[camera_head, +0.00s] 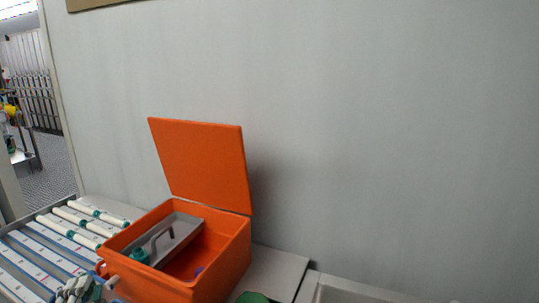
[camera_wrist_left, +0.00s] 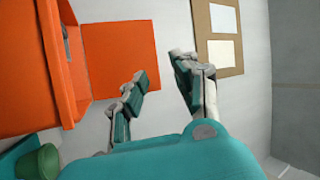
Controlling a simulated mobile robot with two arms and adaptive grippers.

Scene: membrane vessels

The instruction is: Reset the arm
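My left gripper (camera_head: 84,288) shows at the bottom left of the head view, in front of the left side of an orange box (camera_head: 228,262). In the left wrist view its two teal-and-grey fingers (camera_wrist_left: 157,75) stand apart with nothing between them. The orange box also shows at the left of the wrist view (camera_wrist_left: 22,70). Its lid (camera_head: 203,160) is raised at the back. My right gripper is in neither view.
A grey tray (camera_head: 178,241) and a teal piece (camera_head: 140,257) are inside the box. White tubes with teal ends (camera_head: 75,217) lie in a rack at left. A green object (camera_head: 254,297) shows at the bottom edge. A grey wall (camera_head: 390,130) stands behind.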

